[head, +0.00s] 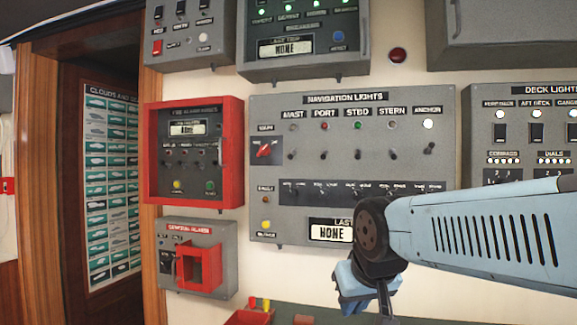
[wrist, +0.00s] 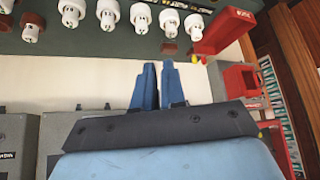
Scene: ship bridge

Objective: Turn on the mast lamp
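The navigation lights panel (head: 270,101) is on the wall in the middle of the head view. Under its MAST label is a small dull lamp (head: 294,127), with a dark toggle lever (head: 292,155) below, pointing down. The port, starboard and stern levers look similar, while the anchor lever (head: 429,148) tilts up under a bright white lamp. A red switch (head: 264,151) is left of the mast lever. My gripper (head: 358,295) is below and right of the mast lever, at the panel's bottom edge, apart from the lever. In the wrist view its blue fingers (wrist: 160,75) are close together with nothing between them.
A red-framed alarm panel (head: 194,104) and a general alarm box (head: 168,248) with a protruding red guard (head: 198,266) are left. The deck lights panel (head: 480,110) is right. In the wrist view, several white pieces and a red tray (wrist: 225,30) sit on a dark green counter (wrist: 100,47).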

